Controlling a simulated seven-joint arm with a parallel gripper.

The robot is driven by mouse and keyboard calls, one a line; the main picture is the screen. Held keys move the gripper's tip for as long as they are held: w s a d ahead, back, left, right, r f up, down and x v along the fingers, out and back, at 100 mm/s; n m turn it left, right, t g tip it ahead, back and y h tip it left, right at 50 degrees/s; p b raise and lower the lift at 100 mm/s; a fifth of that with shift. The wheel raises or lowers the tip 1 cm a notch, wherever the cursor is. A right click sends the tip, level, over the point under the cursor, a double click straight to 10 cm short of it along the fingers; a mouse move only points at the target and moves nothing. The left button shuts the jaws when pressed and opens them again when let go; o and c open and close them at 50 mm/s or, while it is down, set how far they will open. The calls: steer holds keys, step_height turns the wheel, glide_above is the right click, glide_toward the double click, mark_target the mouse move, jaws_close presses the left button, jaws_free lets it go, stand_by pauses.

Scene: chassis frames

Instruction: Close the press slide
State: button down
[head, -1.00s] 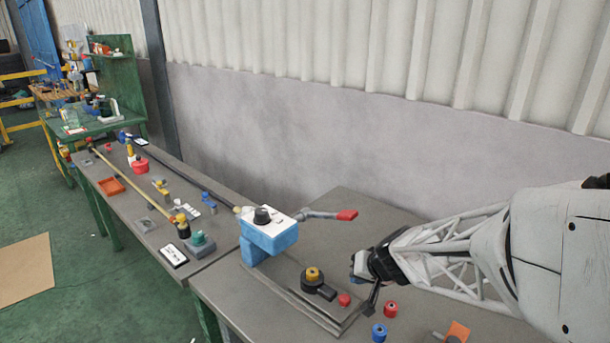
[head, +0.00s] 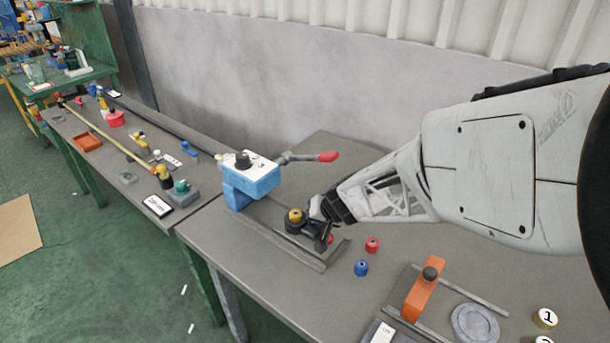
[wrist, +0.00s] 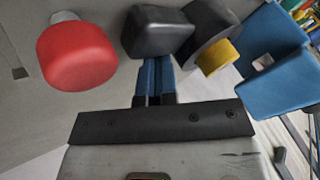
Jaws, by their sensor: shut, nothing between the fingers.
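The blue press (head: 258,180) with a white top and a lever with a red grip (head: 328,156) stands at the bench edge. The slide's black round holder with a yellow piece (head: 294,217) sits on the rails (head: 290,243), out in front of the press head, apart from it. My gripper (head: 316,229) is shut and empty, low beside the holder. In the wrist view, its blue fingers (wrist: 155,70) end at the slide's black block handle (wrist: 157,32); I cannot tell whether they touch. The yellow piece (wrist: 217,58) and the blue press (wrist: 270,65) are right of them.
A red knob (wrist: 77,55) is close left of my fingers. Red (head: 372,244) and blue (head: 361,267) bushings stand right of the rails. An orange bracket (head: 424,288) is nearer the front right. Another bench (head: 150,165) with tools is at left.

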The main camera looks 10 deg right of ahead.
steer(key=shift+a, duration=0.1)
stand_by(0.3)
steer(key=w+a, duration=0.6)
steer(key=shift+w+a, duration=0.2)
steer(key=shift+w, duration=0.05)
steer(key=shift+d, duration=0.2)
stand_by(0.4)
steer(key=shift+s+d, duration=0.3)
steer(key=shift+d, duration=0.65)
steer(key=shift+s+d, duration=0.25)
steer(key=shift+d, duration=0.65)
steer(key=v, duration=1)
steer(key=shift+a, duration=0.15)
steer(key=c, duration=1.8)
jaws_free()
